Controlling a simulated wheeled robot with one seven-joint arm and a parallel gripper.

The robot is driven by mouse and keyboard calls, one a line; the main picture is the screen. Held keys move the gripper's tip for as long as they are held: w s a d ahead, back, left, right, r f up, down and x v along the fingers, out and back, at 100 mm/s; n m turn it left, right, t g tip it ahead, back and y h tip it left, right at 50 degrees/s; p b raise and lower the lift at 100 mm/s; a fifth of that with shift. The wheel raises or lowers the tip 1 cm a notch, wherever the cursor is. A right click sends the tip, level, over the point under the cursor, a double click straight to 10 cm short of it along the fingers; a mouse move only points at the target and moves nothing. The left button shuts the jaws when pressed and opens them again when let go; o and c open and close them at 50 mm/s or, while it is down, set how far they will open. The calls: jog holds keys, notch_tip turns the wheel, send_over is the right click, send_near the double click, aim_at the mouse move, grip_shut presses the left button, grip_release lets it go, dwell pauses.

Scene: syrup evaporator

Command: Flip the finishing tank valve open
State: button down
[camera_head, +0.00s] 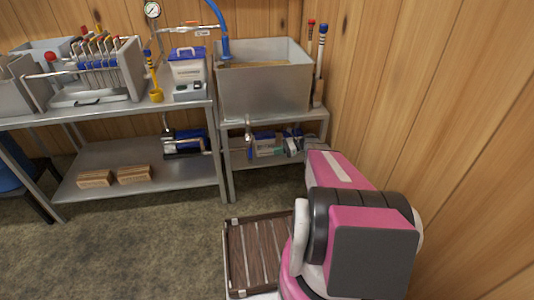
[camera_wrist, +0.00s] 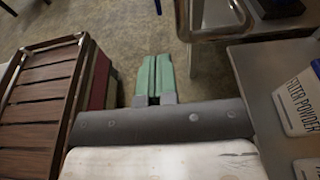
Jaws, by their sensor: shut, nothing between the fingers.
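A large open steel tank (camera_head: 265,92) stands on the right-hand steel stand in the head view, with a blue hose over its back edge. A small upright metal fitting (camera_head: 248,130) shows below the tank's front left; it is too small to tell whether it is the valve or how its handle is set. My gripper (camera_wrist: 153,78) has green fingers, shut together with nothing between them, above the floor in the wrist view. In the head view my pink arm reaches up toward the stand's right side, and I cannot make out the fingertips.
A brown slatted rack (camera_wrist: 40,105) lies left of my gripper in the wrist view. A filter powder container (camera_wrist: 301,98) stands on a steel shelf at right. A wooden wall (camera_head: 430,90) is close on the right. The left steel table (camera_head: 130,112) holds utensils. Floor (camera_head: 140,235) is free at left.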

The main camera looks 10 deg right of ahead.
jog(key=shift+f+v, duration=0.2)
jog(key=shift+v, duration=0.75)
jog(key=shift+f+v, duration=0.2)
jog(key=shift+v, duration=0.7)
jog(key=shift+d, duration=0.1)
jog(key=s+a+r+n+h, duration=0.4)
jog(key=s+r+n+h, duration=0.2)
jog(key=s+n, duration=0.3)
jog(key=s+a+r+n+h, duration=0.4)
jog(key=s+r+n+h, duration=0.2)
jog(key=s+n+h, duration=0.3)
jog(key=s, duration=0.3)
jog(key=shift+a+h, duration=0.3)
jog(key=shift+a, duration=0.05)
